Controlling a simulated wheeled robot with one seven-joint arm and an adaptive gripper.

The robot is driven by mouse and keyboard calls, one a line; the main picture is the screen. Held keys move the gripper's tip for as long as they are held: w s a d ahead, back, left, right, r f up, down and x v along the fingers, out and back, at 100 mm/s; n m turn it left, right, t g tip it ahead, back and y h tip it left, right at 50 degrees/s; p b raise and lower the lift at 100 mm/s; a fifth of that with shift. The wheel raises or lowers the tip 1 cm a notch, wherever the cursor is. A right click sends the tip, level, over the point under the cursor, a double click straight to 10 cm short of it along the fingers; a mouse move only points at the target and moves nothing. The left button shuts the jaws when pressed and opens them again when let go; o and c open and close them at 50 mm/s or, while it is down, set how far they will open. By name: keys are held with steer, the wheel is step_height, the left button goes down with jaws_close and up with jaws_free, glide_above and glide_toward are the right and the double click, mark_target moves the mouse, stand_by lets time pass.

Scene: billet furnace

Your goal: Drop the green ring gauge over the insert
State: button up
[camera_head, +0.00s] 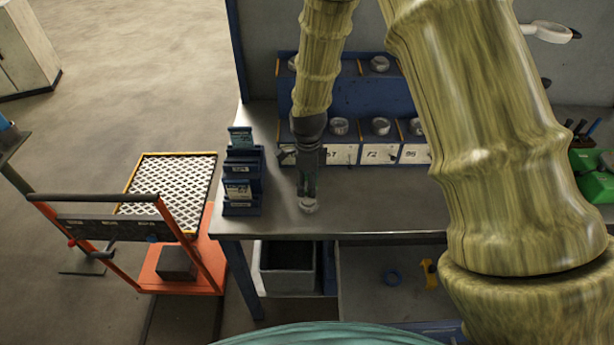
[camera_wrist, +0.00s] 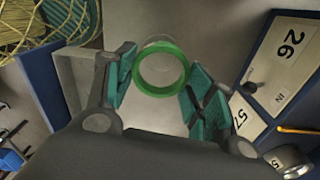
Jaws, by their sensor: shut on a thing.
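The green ring gauge (camera_wrist: 158,92) is between the fingertips of my gripper (camera_wrist: 160,73) in the wrist view, and the gripper is shut on it. Through and just beyond the ring I see the grey bench top and a pale round rim (camera_wrist: 160,42), which may be the insert. In the head view my gripper (camera_head: 308,188) points down over the bench near its front left. A small pale round piece (camera_head: 308,205) shows at its fingertips. I cannot tell there whether it is the insert, and the ring's green does not show. Whether the ring touches the insert is unclear.
A blue rack (camera_head: 350,95) with numbered white drawers and metal rings stands behind the gripper. A blue stepped holder (camera_head: 241,180) is close on the left. An orange cart (camera_head: 180,275) stands on the floor at left. Bench space right of the gripper is clear.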

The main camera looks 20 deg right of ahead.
mark_target(309, 200)
steer(key=shift+s+d+f+b, duration=0.15)
steer(key=shift+d+f+b, duration=0.1)
steer(key=shift+f+b, duration=0.25)
steer(key=shift+d+f+b, duration=0.15)
steer(key=shift+f+b, duration=0.25)
steer(key=shift+f, duration=0.55)
steer(key=shift+f+b, duration=0.85)
steer(key=shift+f, duration=0.4)
steer(key=shift+a+p, duration=0.2)
steer(key=shift+p, duration=0.1)
steer(key=shift+f, duration=0.6)
steer(key=o, duration=0.8)
